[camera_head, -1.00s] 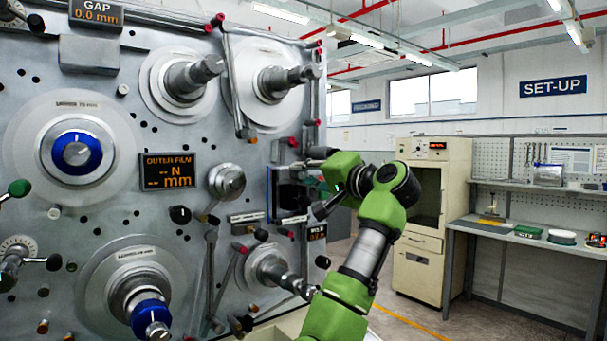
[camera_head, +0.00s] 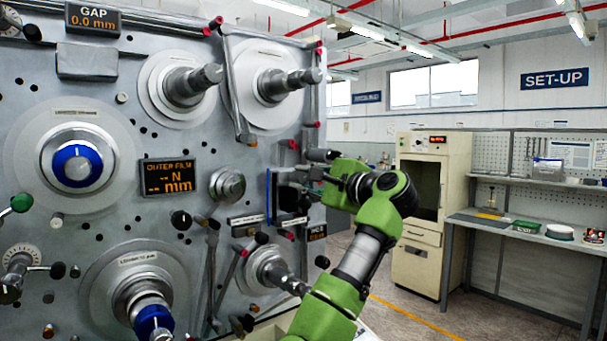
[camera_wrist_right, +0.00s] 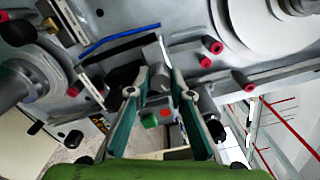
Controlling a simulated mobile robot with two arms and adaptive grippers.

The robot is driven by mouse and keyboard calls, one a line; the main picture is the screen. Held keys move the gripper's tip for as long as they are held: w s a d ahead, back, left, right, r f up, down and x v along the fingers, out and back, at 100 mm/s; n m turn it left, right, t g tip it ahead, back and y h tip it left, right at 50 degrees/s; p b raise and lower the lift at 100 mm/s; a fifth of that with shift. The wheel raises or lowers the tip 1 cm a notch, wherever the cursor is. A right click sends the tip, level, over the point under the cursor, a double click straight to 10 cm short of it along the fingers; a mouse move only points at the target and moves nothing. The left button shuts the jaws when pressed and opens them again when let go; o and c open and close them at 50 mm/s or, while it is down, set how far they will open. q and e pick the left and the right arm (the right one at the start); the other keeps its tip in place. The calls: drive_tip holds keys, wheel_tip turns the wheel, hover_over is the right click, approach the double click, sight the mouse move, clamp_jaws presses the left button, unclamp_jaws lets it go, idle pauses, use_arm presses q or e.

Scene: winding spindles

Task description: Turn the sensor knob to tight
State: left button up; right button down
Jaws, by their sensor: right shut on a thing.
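My right gripper (camera_head: 308,182) comes in from the right in the head view and meets the dark sensor unit (camera_head: 285,200) at the right edge of the machine panel. In the right wrist view its two fingers (camera_wrist_right: 158,82) stand on either side of a small grey block-like piece (camera_wrist_right: 157,77), which I take to be the sensor knob, and are shut on it. The knob's marks and its setting cannot be read. A red spot and a green part show lower between the fingers. My left gripper is not in view.
The grey panel (camera_head: 95,225) carries several spindles, rollers and levers near my right arm.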

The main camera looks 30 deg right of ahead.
drive_tip(key=m+p, duration=0.3)
drive_tip(key=m, duration=0.2)
drive_tip(key=shift+a+r+m, duration=0.1)
drive_tip(key=shift+m, duration=0.2)
drive_tip(key=shift+m+p, duration=0.85)
drive_tip(key=shift+m, duration=0.75)
drive_tip(key=shift+f, duration=0.2)
drive_tip(key=c, duration=1.8)
unclamp_jaws()
drive_tip(key=shift+s, duration=0.1)
drive_tip(key=s, duration=0.7)
drive_tip(key=s+d, duration=0.1)
drive_tip(key=s, duration=0.3)
drive_tip(key=shift+s, duration=0.35)
